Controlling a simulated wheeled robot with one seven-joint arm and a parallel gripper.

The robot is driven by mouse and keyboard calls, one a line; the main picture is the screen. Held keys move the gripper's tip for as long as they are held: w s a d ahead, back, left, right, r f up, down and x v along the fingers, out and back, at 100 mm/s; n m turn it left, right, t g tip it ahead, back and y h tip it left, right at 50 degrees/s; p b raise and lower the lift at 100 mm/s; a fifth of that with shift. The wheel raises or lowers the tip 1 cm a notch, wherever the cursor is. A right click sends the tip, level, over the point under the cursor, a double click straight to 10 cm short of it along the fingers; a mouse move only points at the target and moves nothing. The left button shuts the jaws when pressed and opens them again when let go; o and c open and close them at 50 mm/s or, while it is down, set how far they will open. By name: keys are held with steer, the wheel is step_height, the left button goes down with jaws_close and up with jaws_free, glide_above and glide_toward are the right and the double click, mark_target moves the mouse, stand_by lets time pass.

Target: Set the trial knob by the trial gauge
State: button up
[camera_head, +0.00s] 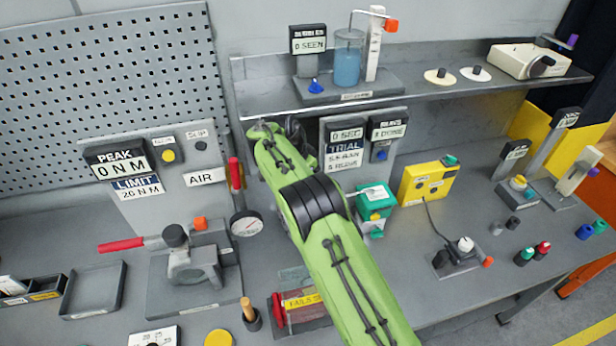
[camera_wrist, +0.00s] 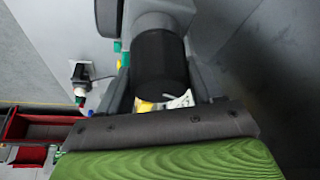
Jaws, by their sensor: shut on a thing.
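In the head view my green arm reaches toward the grey panel with the trial sign (camera_head: 346,152). My gripper (camera_head: 296,130) is mostly hidden behind the arm at that panel's left edge. In the wrist view my gripper (camera_wrist: 162,62) is shut on a black cylindrical knob (camera_wrist: 160,68), with one finger on each side. Its markings and exact angle cannot be read. A display above the trial sign seems to read 0 SEC. A round white dial gauge (camera_head: 247,223) stands left of my arm; I cannot tell if it is the trial gauge.
A shelf (camera_head: 430,94) with a blue beaker (camera_head: 347,62) runs above the panel. A green box (camera_head: 375,202) and yellow box (camera_head: 427,182) stand right of my arm. A red-handled vise (camera_head: 193,265) and AIR panel (camera_head: 150,185) are at left. The right bench has free room between small parts.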

steer(key=shift+d+m+g+h, duration=0.1)
steer(key=shift+m+g+h, duration=0.45)
steer(key=shift+m, duration=1.35)
steer(key=o, duration=1)
steer(key=shift+c, duration=0.2)
steer(key=shift+y, duration=0.25)
